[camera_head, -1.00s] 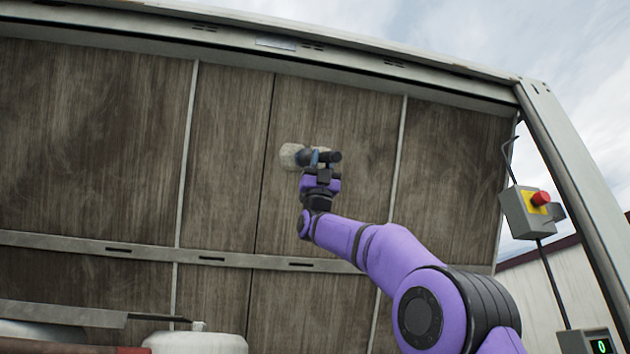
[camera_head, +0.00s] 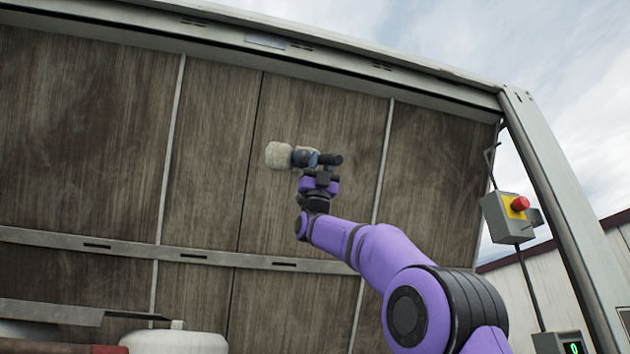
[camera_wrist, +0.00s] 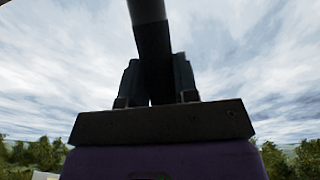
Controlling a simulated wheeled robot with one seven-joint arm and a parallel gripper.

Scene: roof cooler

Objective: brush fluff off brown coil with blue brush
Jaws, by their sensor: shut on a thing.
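The brown coil (camera_head: 210,160) is a tall, wide, finely ribbed surface in several panels, filling much of the head view. Dark, uneven greyish patches show on it; I cannot make out single clumps of fluff. My gripper (camera_head: 320,172) is in front of the coil's upper middle, shut on the brush's dark handle. I cannot tell whether the head touches the coil. In the wrist view the dark handle (camera_wrist: 152,40) stands between the fingers; the brush head is out of frame.
Pale metal frame rails (camera_head: 200,258) and a corner post (camera_head: 560,200) border the coil. A grey box with a red button (camera_head: 510,215) hangs at the right, with a small display (camera_head: 573,348) below. A white rounded tank (camera_head: 175,343) and a metal ledge (camera_head: 60,312) are at lower left.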

